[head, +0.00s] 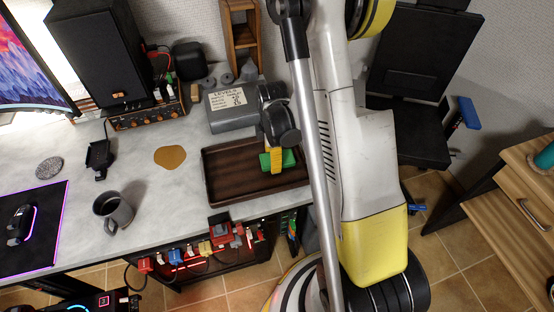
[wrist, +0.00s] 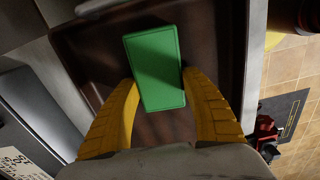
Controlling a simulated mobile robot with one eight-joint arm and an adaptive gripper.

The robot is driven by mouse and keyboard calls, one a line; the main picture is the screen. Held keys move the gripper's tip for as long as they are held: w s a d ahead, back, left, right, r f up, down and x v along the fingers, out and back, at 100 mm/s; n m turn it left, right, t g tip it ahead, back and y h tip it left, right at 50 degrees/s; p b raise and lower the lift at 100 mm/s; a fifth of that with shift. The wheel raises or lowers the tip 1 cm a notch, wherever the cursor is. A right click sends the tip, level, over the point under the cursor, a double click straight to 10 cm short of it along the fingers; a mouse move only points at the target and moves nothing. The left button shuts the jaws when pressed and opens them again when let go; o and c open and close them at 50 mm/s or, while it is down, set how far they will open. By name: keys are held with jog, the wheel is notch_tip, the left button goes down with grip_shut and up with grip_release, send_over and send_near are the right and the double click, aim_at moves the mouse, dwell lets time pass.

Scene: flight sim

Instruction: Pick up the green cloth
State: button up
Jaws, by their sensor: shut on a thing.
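The green cloth (wrist: 153,62) looks like a flat, green rectangular block with rounded edges. In the wrist view it sits between the two yellow fingers of my gripper (wrist: 160,80), which press on its long sides. In the head view the green cloth (head: 289,158) shows on both sides of the yellow fingers of my gripper (head: 276,168). It is over the right part of a dark brown tray (head: 225,193) on the desk. I cannot tell whether it touches the tray floor.
A grey box with a label (head: 232,108) stands behind the tray. A brown patch (head: 170,157) and a dark mug (head: 113,212) are to the left on the desk. A wooden rack (head: 241,40) stands at the back. Red and blue plugs (head: 175,257) hang along the desk's front.

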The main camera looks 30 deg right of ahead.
notch_tip(320, 180, up, 5)
jog(key=p, duration=0.2)
jog(key=shift+f+p, duration=0.15)
jog(key=shift+p, duration=0.15)
jog(key=s+r+p, duration=0.3)
jog(key=s+r, duration=0.3)
jog(key=s, duration=0.5)
jog(key=shift+s+d+r, duration=0.15)
jog(key=shift+s+d, duration=0.05)
jog(key=shift+s, duration=0.15)
jog(key=shift+o, duration=0.4)
jog(key=shift+w, duration=0.15)
